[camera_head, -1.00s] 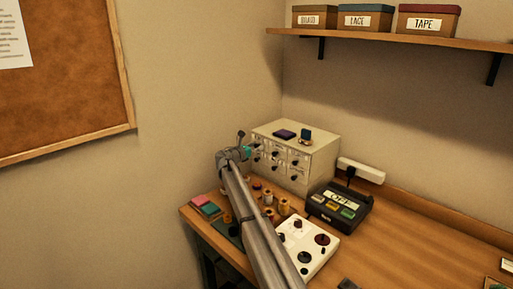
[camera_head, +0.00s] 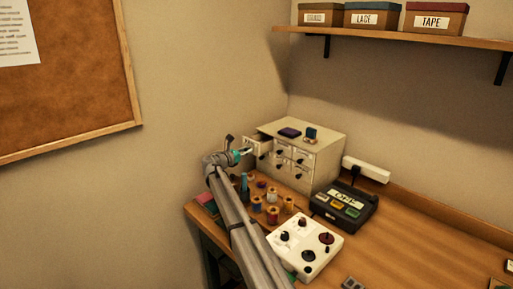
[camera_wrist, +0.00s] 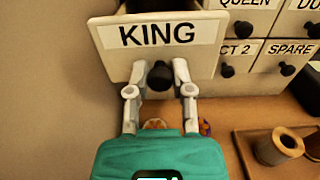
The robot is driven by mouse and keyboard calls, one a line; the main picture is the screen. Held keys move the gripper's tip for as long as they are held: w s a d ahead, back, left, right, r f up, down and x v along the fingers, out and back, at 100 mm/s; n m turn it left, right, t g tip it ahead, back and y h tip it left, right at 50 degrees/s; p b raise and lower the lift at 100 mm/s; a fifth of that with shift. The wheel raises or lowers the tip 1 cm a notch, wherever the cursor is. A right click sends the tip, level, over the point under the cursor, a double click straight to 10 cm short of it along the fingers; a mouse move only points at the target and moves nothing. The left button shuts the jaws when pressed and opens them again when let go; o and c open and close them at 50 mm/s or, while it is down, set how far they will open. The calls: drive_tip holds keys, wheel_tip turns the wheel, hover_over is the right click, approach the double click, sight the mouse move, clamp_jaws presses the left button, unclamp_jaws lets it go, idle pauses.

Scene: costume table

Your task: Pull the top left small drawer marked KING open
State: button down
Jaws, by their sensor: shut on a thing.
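The small drawer marked KING (camera_wrist: 205,32) fills the top of the wrist view and stands out from the cabinet front. Its black knob (camera_wrist: 160,76) sits between the fingers of my gripper (camera_wrist: 157,78), which is shut on it. In the head view the KING drawer (camera_head: 257,143) is pulled out at the top left of the cream cabinet (camera_head: 325,163). My gripper (camera_head: 245,150) is at its front. The drawer's inside is mostly hidden in the head view; a dark opening shows at the top of the wrist view.
Other drawers, marked QUEEN (camera_wrist: 245,5) and SPARE (camera_wrist: 290,48), look shut. Thread spools (camera_head: 272,195) stand below my gripper. A white board with knobs (camera_head: 304,246) and a black box (camera_head: 345,203) lie to the right. A wall is close on the left.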

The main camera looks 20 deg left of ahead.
drive_tip(key=v, duration=0.3)
drive_tip(key=shift+a, duration=0.1)
drive_tip(key=shift+c, duration=2.4)
unclamp_jaws()
drive_tip(key=shift+s, duration=0.15)
drive_tip(key=v, duration=1.2)
